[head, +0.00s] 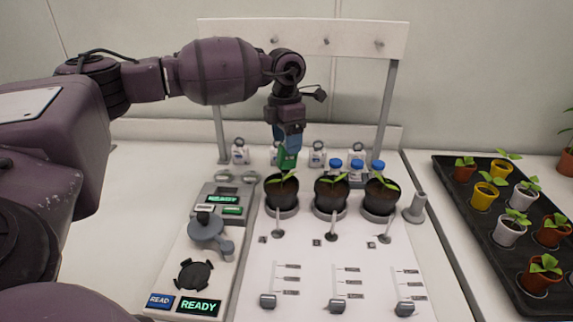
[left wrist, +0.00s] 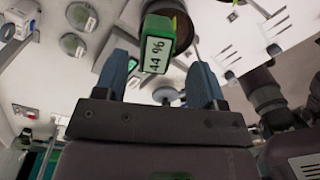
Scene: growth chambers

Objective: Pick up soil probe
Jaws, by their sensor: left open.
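The soil probe (head: 287,157) is a green block at the leftmost black pot (head: 281,196), directly under my left gripper (head: 289,139). In the left wrist view the probe (left wrist: 157,44) shows a lit display reading 44 %. It lies just ahead of and between the two blue fingertips of my left gripper (left wrist: 160,72). The fingers are open, with a gap on both sides of the probe. The probe's lower end is hidden. My right gripper is not in view.
Two more black potted plants (head: 331,194) stand to the right in the row. Small bottles (head: 317,155) stand behind. A READY console (head: 199,306) lies at the front left. A dark tray (head: 456,194) of seedlings is at the right. A white frame (head: 300,38) rises behind.

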